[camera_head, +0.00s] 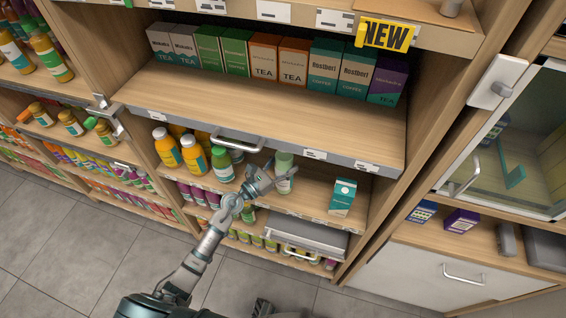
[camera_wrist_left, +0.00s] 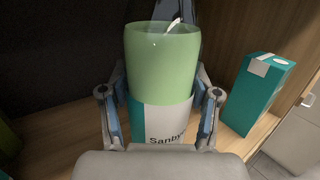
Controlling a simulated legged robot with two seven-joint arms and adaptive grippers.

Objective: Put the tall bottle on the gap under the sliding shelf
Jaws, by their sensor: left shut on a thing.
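A green bottle with a white and teal label (camera_head: 284,170) stands upright in my left gripper (camera_head: 268,180). In the left wrist view the same bottle (camera_wrist_left: 163,70) is between the two fingers, which are shut on it from both sides. It is on or just above the shelf under the sliding shelf; its base is hidden. The sliding shelf (camera_head: 262,110) has a metal handle and carries a row of tea and coffee boxes at its back.
A teal carton (camera_head: 342,197) stands to the right of the bottle, also seen in the left wrist view (camera_wrist_left: 255,92). Orange and green bottles (camera_head: 194,157) stand to the left. Shelf space between bottle and carton is clear. A grey drawer with a handle (camera_head: 305,236) is below.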

